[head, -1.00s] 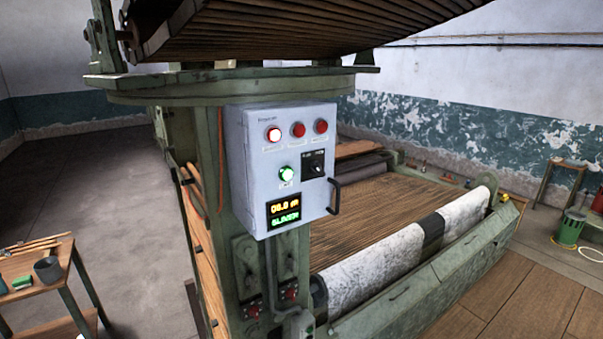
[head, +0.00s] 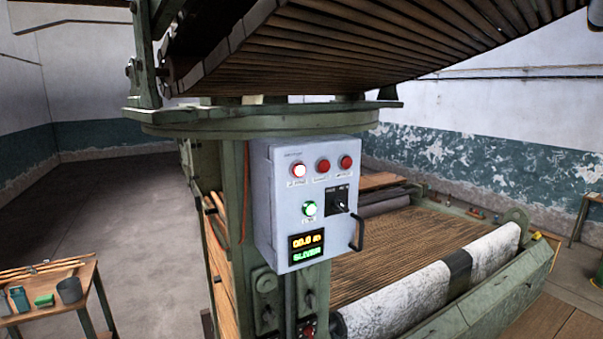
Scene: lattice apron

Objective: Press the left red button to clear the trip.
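A small display (head: 306,247) shows orange and green text at the bottom of the box. Neither of my grippers shows in the head view.
The box hangs on a green machine post (head: 232,200) with a handle (head: 357,233) at its right. A slatted apron (head: 400,245) and white roller (head: 400,298) lie behind right. A wooden table (head: 85,283) with small containers stands at left. Open floor (head: 110,205) lies behind it.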

